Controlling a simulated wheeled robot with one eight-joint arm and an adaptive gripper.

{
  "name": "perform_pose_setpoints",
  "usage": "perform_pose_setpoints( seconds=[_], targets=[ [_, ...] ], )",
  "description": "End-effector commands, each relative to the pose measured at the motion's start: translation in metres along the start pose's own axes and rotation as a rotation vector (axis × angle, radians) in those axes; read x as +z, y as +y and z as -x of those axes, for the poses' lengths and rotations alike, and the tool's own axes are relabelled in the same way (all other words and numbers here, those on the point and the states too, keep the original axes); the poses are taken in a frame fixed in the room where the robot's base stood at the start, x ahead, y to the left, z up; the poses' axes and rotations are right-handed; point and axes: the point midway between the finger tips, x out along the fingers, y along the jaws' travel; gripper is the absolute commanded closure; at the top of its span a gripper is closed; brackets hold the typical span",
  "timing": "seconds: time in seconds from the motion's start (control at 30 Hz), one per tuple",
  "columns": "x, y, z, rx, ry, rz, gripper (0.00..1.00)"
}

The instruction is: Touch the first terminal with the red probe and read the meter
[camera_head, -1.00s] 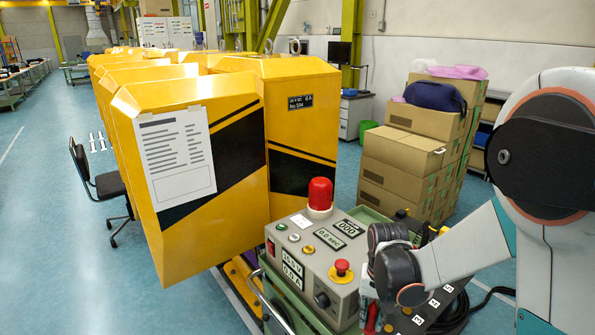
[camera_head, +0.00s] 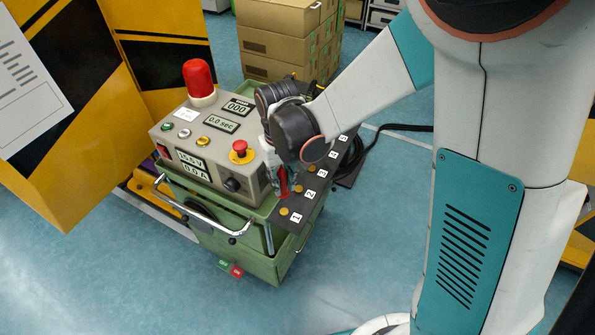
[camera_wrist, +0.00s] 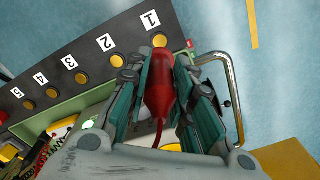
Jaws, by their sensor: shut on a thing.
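My gripper (camera_wrist: 159,66) is shut on the red probe (camera_wrist: 159,97), with its green-grey fingers on both sides of the probe's bulging body. In the head view, the red probe (camera_head: 283,184) hangs from my gripper over the dark terminal strip (camera_head: 272,214). The first terminal (camera_head: 284,211), a brass disc beside the label 1, lies just below the probe. In the wrist view, the first terminal (camera_wrist: 160,40) shows just past the probe's front end. I cannot tell whether they touch. The meter display (camera_head: 196,166) on the grey box has two lines; the lower reads 0.0 A.
The grey control box (camera_head: 210,185) has a red lamp (camera_head: 200,80), a red stop button (camera_head: 239,148) and displays reading 0.0 sec and 000. It stands on a green cart (camera_head: 238,253) with a metal handle (camera_head: 205,229). Yellow cabinets (camera_head: 95,140) stand left, cartons (camera_head: 287,40) behind.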

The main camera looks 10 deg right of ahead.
Motion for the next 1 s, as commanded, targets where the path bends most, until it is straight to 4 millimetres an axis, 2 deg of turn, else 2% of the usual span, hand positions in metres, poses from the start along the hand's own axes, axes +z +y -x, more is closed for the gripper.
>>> perform_pose_setpoints(
  seconds=[0.27, 0.7, 1.0],
  targets=[
    [0.000, -0.003, -0.012, 0.000, 0.000, 0.004, 1.00],
    [0.000, -0.002, -0.055, 0.000, 0.000, 0.003, 1.00],
    [0.000, -0.002, -0.061, 0.000, 0.000, 0.003, 1.00]
  ],
)
